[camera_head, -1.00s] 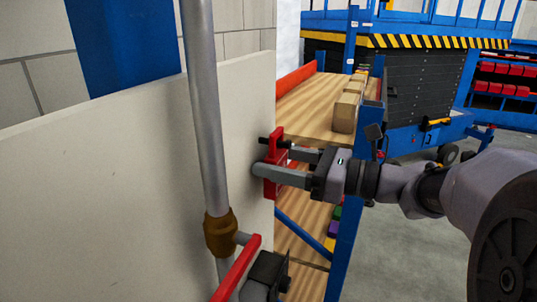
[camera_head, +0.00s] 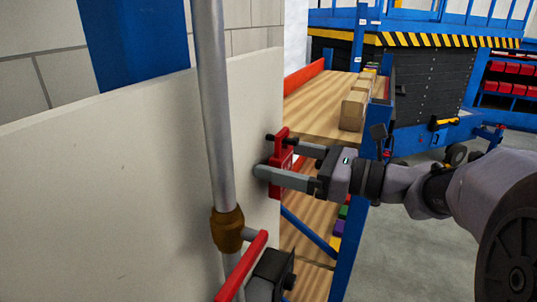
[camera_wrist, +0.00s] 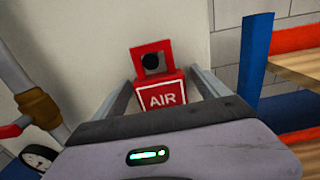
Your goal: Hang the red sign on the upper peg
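The red sign (camera_head: 283,150) is upright against the pale panel (camera_head: 130,180). In the wrist view the sign (camera_wrist: 163,95) faces me, with white "AIR" lettering and a square hole in its upper part. A black peg (camera_head: 268,138) shows at the sign's top in the head view. In the wrist view the dark round peg end (camera_wrist: 151,60) sits inside the hole. My gripper (camera_head: 284,163) has one finger along each side of the sign's lower part, seemingly touching its edges. The wrist view also shows my gripper (camera_wrist: 163,78). No second peg can be made out.
A grey vertical pipe (camera_head: 213,100) with a brown fitting (camera_head: 228,230) and a red lever (camera_head: 243,265) stands left of the sign. A blue-framed shelf with wooden boards (camera_head: 318,110) and boxes (camera_head: 354,108) is close behind my gripper. Open floor (camera_head: 400,250) lies to the right.

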